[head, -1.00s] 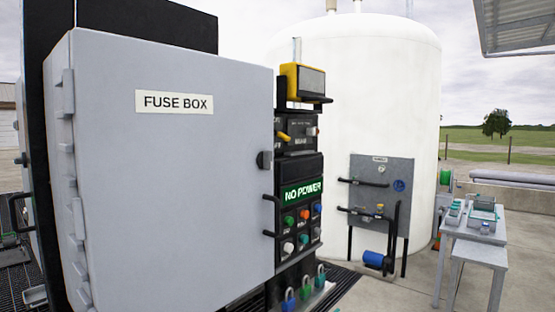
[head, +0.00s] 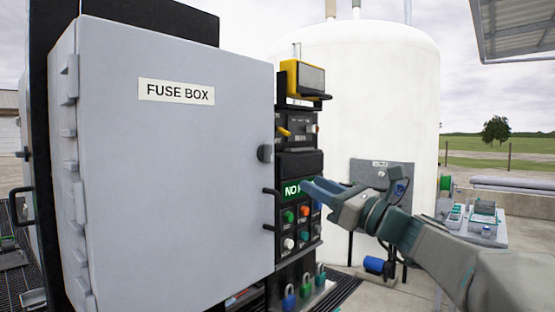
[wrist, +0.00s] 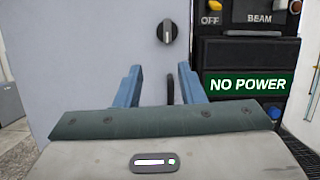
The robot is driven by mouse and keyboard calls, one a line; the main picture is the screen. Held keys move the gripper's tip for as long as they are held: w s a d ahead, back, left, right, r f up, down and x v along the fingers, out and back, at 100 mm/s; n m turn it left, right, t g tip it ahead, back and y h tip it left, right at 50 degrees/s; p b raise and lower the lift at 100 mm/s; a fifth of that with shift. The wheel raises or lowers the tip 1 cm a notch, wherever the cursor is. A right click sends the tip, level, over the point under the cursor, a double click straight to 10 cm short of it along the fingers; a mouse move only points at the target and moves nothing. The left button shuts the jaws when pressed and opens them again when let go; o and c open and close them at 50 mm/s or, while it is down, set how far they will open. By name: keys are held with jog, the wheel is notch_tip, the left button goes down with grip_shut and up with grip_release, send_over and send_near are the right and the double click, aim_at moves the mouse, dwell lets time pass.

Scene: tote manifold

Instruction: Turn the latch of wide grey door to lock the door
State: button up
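The wide grey door (head: 170,190) carries a "FUSE BOX" label (head: 176,92) and looks shut or nearly so in the head view. Its dark round latch (head: 265,153) sits near the right edge, above a black handle (head: 268,208). In the wrist view the latch (wrist: 167,31) is a dark knob with a lighter bar standing upright, ahead of and above my fingers. My gripper (wrist: 157,85) is open, its two blue fingers apart with the black handle (wrist: 171,84) seen between them. In the head view my gripper (head: 312,188) points left, in front of the control panel.
The panel right of the door bears a green "NO POWER" sign (wrist: 247,85), a yellow switch (wrist: 213,7) and several buttons. Several padlocks (head: 305,287) hang below. A white tank (head: 370,100) and a table (head: 485,230) stand farther right.

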aim_at(271, 148)
jog(key=shift+m+t, duration=0.4)
jog(key=shift+m, duration=0.1)
jog(key=p+x, duration=0.1)
jog(key=x, duration=0.3)
jog(key=r+p+x, duration=0.1)
jog(key=p+x, duration=0.1)
jog(key=x, duration=0.2)
jog(key=d+r+p+x, duration=0.1)
jog(key=p+x, duration=0.1)
jog(key=x, duration=0.2)
jog(key=shift+w, duration=0.3)
jog(key=shift+x, duration=0.8)
jog(key=shift+y, duration=0.3)
grip_shut()
